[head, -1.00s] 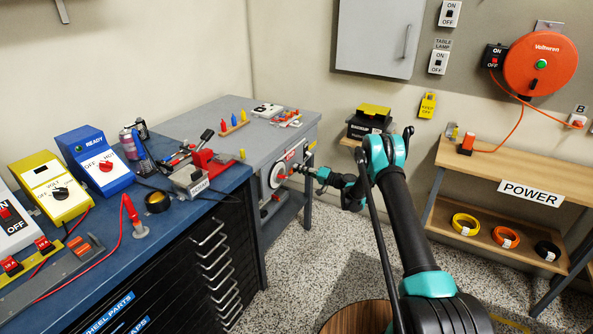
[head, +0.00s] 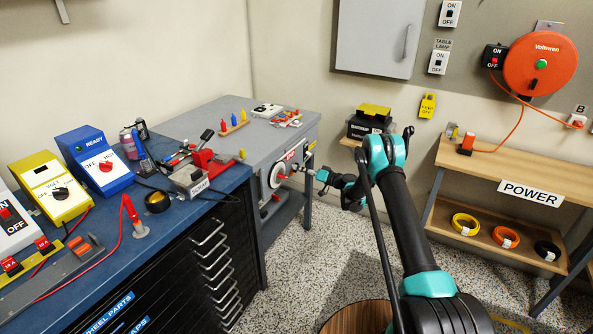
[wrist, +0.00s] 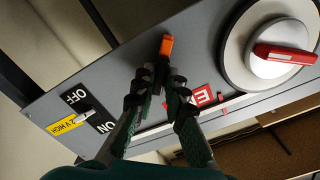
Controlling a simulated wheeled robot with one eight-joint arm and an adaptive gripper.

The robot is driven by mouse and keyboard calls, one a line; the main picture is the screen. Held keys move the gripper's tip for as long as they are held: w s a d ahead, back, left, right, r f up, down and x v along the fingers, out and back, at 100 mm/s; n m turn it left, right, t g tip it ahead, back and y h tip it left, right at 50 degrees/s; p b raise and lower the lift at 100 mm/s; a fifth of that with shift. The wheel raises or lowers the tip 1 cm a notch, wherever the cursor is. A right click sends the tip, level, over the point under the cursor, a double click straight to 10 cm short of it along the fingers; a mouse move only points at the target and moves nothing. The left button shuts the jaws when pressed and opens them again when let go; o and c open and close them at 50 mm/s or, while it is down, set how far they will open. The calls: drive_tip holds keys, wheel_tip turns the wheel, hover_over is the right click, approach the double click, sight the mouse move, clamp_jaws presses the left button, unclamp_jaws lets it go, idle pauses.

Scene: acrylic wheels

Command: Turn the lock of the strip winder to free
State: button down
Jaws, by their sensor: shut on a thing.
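The strip winder is on the front face of the grey bench. Its pale disc (head: 270,180) with a red handle shows in the head view; in the wrist view the disc (wrist: 236,55) and red handle (wrist: 285,53) are at the upper right. An orange-tipped lever (wrist: 166,46), seemingly the lock, stands out between my fingertips in the wrist view. My gripper (wrist: 161,80) is shut on this lever, and its fingers hide the lower part. In the head view my gripper (head: 306,170) is at the bench front, too small for detail.
A red-and-white label (wrist: 205,97), partly hidden by a finger, lies between lever and disc. An ON/OFF switch (wrist: 84,115) with a yellow tag is at the left in the wrist view. The blue bench (head: 215,180) stands close left; speckled floor is open before the grey bench.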

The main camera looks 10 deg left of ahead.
drive_tip(key=n, duration=0.3)
drive_tip(key=shift+n, duration=0.4)
drive_tip(key=n, duration=0.4)
drive_tip(key=c, duration=1.4)
unclamp_jaws()
drive_tip(key=shift+c, duration=0.2)
drive_tip(key=shift+d, duration=0.1)
drive_tip(key=v, duration=0.6)
drive_tip(key=shift+s+d, duration=0.15)
drive_tip(key=shift+d, duration=0.25)
